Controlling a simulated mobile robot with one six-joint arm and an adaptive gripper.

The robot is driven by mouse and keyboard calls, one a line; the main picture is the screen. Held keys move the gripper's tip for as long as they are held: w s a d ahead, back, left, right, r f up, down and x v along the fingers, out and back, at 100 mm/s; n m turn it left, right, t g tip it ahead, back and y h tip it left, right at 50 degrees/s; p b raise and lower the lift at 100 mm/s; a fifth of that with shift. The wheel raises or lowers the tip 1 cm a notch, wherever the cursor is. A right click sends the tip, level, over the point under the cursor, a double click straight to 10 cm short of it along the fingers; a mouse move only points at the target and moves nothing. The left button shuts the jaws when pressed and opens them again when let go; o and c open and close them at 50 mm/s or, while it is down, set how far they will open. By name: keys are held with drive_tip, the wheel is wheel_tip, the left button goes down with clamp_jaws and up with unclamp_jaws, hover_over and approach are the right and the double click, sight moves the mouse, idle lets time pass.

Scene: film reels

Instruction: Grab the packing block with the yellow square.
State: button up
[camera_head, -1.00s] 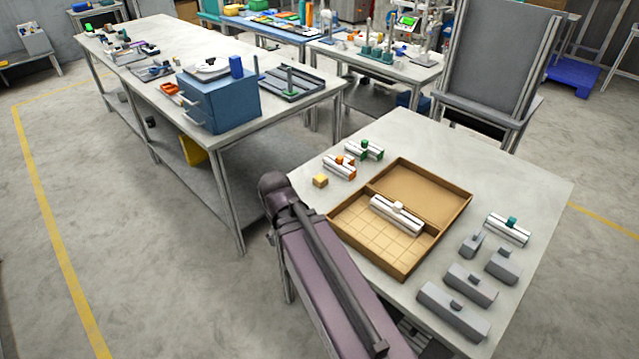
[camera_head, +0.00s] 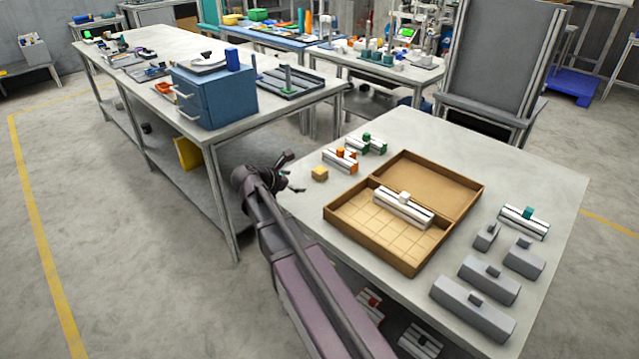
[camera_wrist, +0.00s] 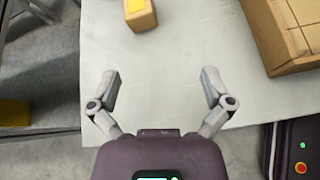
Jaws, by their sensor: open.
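The packing block (camera_head: 319,173) is a small tan cube near the left edge of the right-hand table. In the wrist view the block (camera_wrist: 140,14) is cut off by the top edge, and a yellow square shows on its top. My gripper (camera_head: 294,173) is at the table's left edge, just left of the block and apart from it. In the wrist view my gripper (camera_wrist: 161,77) has its two fingers spread wide, with only bare tabletop between them. The block lies ahead of the fingertips, slightly left of centre.
A cardboard tray (camera_head: 375,253) holding a white ribbed piece (camera_head: 403,207) stands right of the block. White pieces with orange (camera_head: 341,160) and green (camera_head: 366,145) parts lie behind it. Several grey blocks (camera_head: 489,279) lie at right. Bare tabletop surrounds the packing block.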

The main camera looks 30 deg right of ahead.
sight(317, 171)
drive_tip(key=n, duration=0.1)
drive_tip(key=w+n+h, duration=0.1)
drive_tip(key=w+b, duration=0.1)
drive_tip(key=shift+w+d+r+n+t, duration=0.2)
drive_tip(key=shift+w+r+n+t, duration=0.1)
drive_tip(key=shift+n, duration=0.1)
drive_tip(key=shift+d+f, duration=0.1)
drive_tip(key=shift+b+x, duration=1.65)
drive_tip(key=shift+x, duration=2.55)
drive_tip(key=shift+b+x, duration=1)
drive_tip(key=shift+x, duration=1.6)
clamp_jaws()
